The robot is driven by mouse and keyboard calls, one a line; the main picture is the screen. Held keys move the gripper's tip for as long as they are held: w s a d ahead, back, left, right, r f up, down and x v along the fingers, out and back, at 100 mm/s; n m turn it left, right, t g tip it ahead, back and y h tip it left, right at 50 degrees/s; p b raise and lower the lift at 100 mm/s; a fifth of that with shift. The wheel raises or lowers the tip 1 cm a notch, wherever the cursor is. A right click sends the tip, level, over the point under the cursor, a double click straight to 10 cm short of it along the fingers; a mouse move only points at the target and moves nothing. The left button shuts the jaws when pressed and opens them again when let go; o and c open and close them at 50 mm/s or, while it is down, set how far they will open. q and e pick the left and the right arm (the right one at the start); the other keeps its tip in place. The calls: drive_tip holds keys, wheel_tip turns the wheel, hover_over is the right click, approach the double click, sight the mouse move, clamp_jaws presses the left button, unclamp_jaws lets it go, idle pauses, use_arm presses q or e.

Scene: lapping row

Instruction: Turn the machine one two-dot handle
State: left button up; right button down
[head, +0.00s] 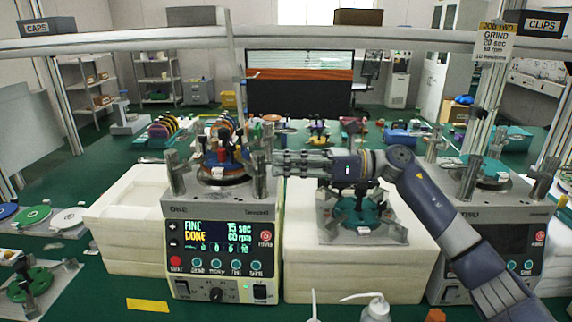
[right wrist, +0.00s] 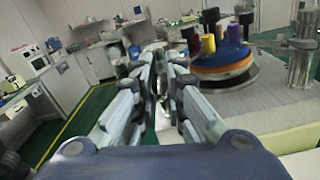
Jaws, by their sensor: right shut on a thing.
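Machine one (head: 222,238) stands left of centre. Its screen reads FINE, DONE, 15 sec, 60 rpm. A metal clamp post with a handle (head: 260,178) stands at its top right corner, and another clamp post (head: 176,174) at its top left. My right gripper (head: 278,163) reaches in from the right, level, at the right-hand post. It is shut on the handle there; in the right wrist view its fingers (right wrist: 166,62) are close together and hide most of what they hold. No dots can be made out. My left gripper is not in view.
Coloured weights on a round plate (right wrist: 222,58) sit beside my right fingers on machine one's top. A fixture with a teal part (head: 358,210) stands on a white block to the right. Machine two (head: 490,240) is partly behind my arm. White bottles (head: 376,308) stand in front.

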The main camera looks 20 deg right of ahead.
drive_tip(key=shift+f, duration=0.25)
drive_tip(key=c, duration=1.6)
unclamp_jaws()
drive_tip(key=shift+r, duration=0.2)
wheel_tip(320, 180, up, 10)
drive_tip(key=shift+f, duration=0.1)
